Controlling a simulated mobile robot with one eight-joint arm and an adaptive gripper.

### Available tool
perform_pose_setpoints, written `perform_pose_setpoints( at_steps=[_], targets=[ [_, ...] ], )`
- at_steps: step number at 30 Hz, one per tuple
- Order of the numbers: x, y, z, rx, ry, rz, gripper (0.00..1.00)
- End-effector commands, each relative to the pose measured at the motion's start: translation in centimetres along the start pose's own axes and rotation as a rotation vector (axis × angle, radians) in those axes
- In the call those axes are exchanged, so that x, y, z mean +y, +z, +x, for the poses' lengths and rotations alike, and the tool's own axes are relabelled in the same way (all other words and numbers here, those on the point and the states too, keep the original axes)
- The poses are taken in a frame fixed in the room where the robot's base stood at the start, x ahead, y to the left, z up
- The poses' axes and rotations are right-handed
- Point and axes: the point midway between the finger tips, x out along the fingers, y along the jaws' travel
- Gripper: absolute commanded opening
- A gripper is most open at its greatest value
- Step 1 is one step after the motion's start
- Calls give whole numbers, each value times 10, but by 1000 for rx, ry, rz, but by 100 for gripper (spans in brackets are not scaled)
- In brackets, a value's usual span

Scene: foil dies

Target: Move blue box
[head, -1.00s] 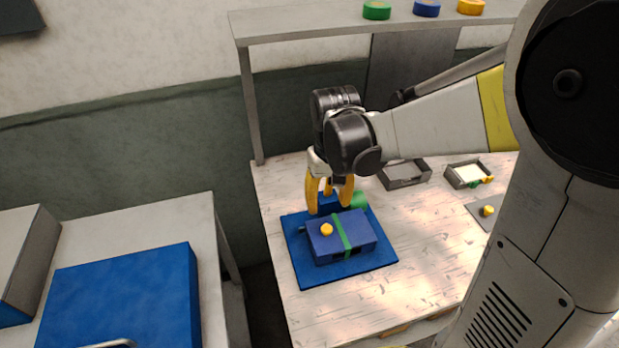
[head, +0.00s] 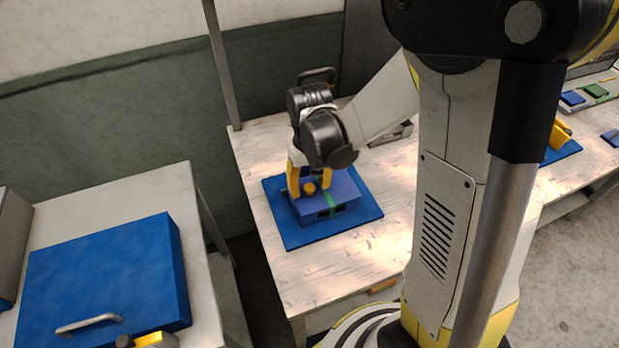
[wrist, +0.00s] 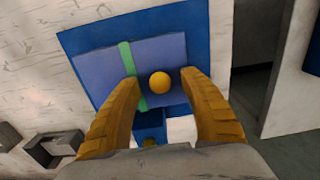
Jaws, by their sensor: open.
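The blue box (head: 341,193) has a green band and a yellow knob (head: 310,188) on its top. It rests on a flat blue mat (head: 290,236) on the wooden table. In the wrist view the blue box (wrist: 97,72) lies under my fingers, with the yellow knob (wrist: 160,83) between the two fingertips. My gripper (head: 309,190) has yellow fingers and points down over the box. It is open, with gaps on both sides of the knob in the wrist view. I cannot tell whether the fingertips touch the box top.
A larger blue case (head: 105,270) with a metal handle lies on the left table (head: 150,190). A gap separates the two tables. A small grey tray (wrist: 52,149) sits on the worktable (head: 340,270). Yellow and blue items (head: 560,140) stand at the far right.

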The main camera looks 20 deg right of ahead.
Motion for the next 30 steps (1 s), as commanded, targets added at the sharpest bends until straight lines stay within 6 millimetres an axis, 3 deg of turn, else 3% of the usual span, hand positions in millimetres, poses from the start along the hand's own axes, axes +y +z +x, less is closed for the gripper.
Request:
perform_pose_setpoints(
  at_steps=[12,17,18,30],
  targets=[
    [0,0,7,0,0,0,52],
    [0,0,7,0,0,0,4],
    [0,0,7,0,0,0,0],
    [0,-2,7,0,0,0,0]
  ],
)
